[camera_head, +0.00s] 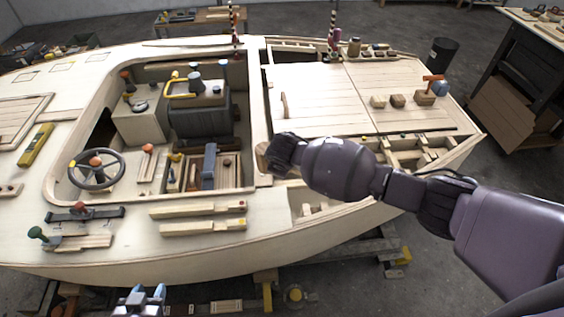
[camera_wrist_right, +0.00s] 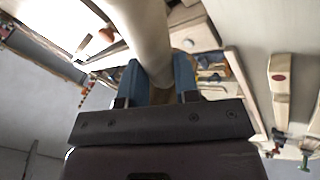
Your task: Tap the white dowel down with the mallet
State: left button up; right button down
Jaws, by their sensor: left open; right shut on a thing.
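My right gripper (camera_wrist_right: 157,78) is shut on a pale, round wooden shaft (camera_wrist_right: 145,35), which I take to be the mallet's handle. In the head view my right arm reaches in from the right, and its hand (camera_head: 283,153) is over the hull beside the cockpit's right edge. A brown wooden end (camera_head: 262,156) shows just left of that hand; the rest of the held piece is hidden behind it. My left gripper (camera_head: 148,292) is open and empty at the bottom edge, in front of the hull. I cannot pick out the white dowel with certainty.
The cockpit (camera_head: 205,110) holds a yellow-handled tool (camera_head: 180,85) and other tools. A steering wheel (camera_head: 97,168) stands at left. Two wooden bars (camera_head: 200,228) lie on the near deck. Small blocks (camera_head: 397,101) and an orange-and-blue tool (camera_head: 434,85) sit on the right deck.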

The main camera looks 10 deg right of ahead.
jog(key=shift+f, duration=0.8)
jog(key=shift+r, duration=0.95)
